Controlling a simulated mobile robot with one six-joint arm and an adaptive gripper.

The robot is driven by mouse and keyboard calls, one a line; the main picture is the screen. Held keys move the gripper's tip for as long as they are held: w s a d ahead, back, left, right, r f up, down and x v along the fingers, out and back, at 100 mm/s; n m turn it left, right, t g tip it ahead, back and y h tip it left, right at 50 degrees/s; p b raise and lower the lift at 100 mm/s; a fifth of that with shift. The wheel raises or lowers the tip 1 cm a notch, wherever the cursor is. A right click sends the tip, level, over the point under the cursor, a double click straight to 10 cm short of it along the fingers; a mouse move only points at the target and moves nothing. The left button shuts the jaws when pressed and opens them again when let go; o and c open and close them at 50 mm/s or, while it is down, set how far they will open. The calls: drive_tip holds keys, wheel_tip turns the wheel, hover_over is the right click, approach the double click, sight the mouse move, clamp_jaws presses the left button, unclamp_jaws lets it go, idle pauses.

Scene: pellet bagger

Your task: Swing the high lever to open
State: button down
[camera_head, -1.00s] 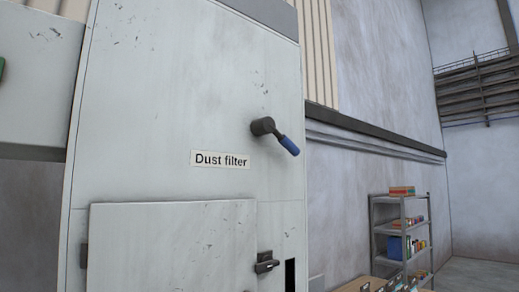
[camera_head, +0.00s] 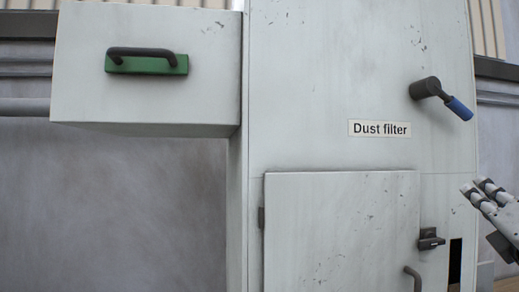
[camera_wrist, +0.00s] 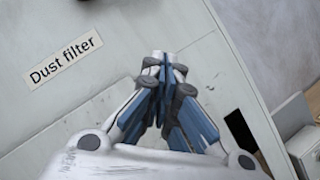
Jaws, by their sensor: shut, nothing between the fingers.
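The high lever (camera_head: 459,108) has a dark round hub and a blue grip, on the upper right of the pale cabinet (camera_head: 330,75) front. Its grip slants down to the right. My gripper (camera_head: 480,188) is at the right edge of the head view, below and right of the lever and apart from it. In the wrist view my gripper (camera_wrist: 165,62) has its fingers together, empty, in front of the cabinet face. A dark round part at the top edge of that view is cut off, perhaps the lever's hub.
A "Dust filter" label (camera_head: 379,129) sits left of and below the lever. A hinged door (camera_head: 340,225) with a dark latch (camera_head: 430,239) and a curved handle (camera_head: 412,276) is below. A green plate with a black handle (camera_head: 146,62) is on the box at left.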

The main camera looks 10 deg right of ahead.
sight(444, 103)
drive_tip(key=w+d+r+n+p, duration=0.1)
drive_tip(key=w+r+p, duration=0.1)
drive_tip(key=r, duration=0.4)
drive_tip(key=w+d+r+n+t+y+p, duration=0.1)
drive_tip(key=w+d+r+n+p, duration=0.1)
drive_tip(key=w+r, duration=0.3)
drive_tip(key=shift+d+r+n+t+p, duration=0.15)
drive_tip(key=shift+r+n+t+p, duration=0.15)
drive_tip(key=shift+r+p, duration=0.4)
drive_tip(key=shift+w+r+b, duration=0.1)
drive_tip(key=shift+r+b, duration=0.05)
drive_tip(key=shift+b, duration=0.45)
